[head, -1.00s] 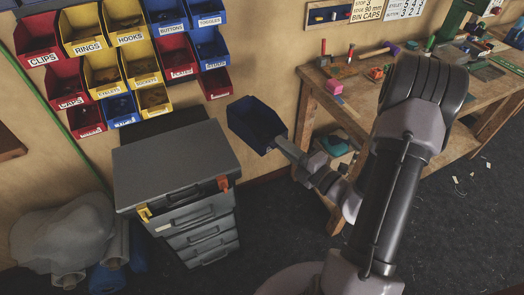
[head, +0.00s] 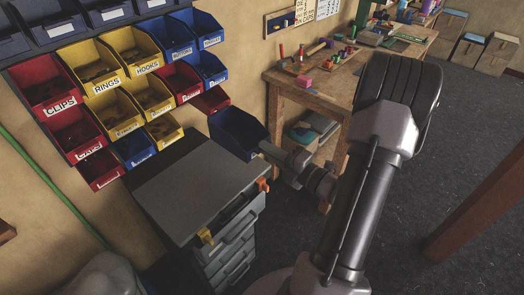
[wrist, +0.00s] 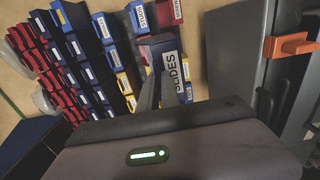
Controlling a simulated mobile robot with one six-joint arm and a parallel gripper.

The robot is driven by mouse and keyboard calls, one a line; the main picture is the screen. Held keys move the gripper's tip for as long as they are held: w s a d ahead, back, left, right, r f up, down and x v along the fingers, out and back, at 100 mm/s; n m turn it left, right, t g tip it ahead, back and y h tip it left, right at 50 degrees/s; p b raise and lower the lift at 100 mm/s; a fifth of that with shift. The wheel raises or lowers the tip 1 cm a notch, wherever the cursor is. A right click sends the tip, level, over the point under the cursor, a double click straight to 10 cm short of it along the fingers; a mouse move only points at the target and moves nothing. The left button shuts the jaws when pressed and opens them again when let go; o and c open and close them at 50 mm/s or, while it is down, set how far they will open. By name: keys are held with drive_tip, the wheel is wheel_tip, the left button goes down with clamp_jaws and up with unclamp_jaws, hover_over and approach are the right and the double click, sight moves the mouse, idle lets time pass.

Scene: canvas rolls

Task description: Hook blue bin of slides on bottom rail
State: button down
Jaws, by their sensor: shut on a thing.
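A dark blue bin (head: 237,134) hangs in the air right of the wall rack, above and behind the grey drawer cabinet. My gripper (head: 266,150) is shut on it from the right. In the wrist view a white label reading SLIDES (wrist: 183,72) faces the camera, and the gripper body covers the lower part of the picture. The lowest row of bins on the rack holds a red bin (head: 103,169), a blue bin (head: 136,148), a yellow bin (head: 164,130) and, further right, another red bin (head: 212,100). A gap lies between the last two. The bottom rail itself is hard to make out.
The grey cabinet (head: 190,190) stands below the rack, with orange and yellow latches. A wooden workbench (head: 335,83) with tools is at the right behind my arm. A wooden post (head: 480,215) stands at the far right. Open floor lies between.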

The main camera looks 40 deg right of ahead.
drive_tip(key=shift+d, duration=0.1)
drive_tip(key=p, duration=0.1)
approach(222, 127)
drive_tip(key=shift+s+d, duration=0.25)
drive_tip(key=shift+s, duration=1.15)
drive_tip(key=shift+p, duration=0.3)
drive_tip(key=shift+w+a+r+p, duration=0.1)
drive_tip(key=shift+w+p, duration=0.35)
drive_tip(key=shift+w, duration=0.65)
drive_tip(key=w+p, duration=0.1)
drive_tip(key=w, duration=0.2)
drive_tip(key=w+p, duration=0.1)
drive_tip(key=w, duration=0.3)
drive_tip(key=w+p, duration=0.1)
drive_tip(key=w, duration=0.2)
drive_tip(key=shift+w+a, duration=0.3)
drive_tip(key=shift+a, duration=0.1)
drive_tip(key=w, duration=0.8)
drive_tip(key=shift+a+p, duration=0.3)
drive_tip(key=shift+p, duration=0.15)
drive_tip(key=shift+w, duration=0.2)
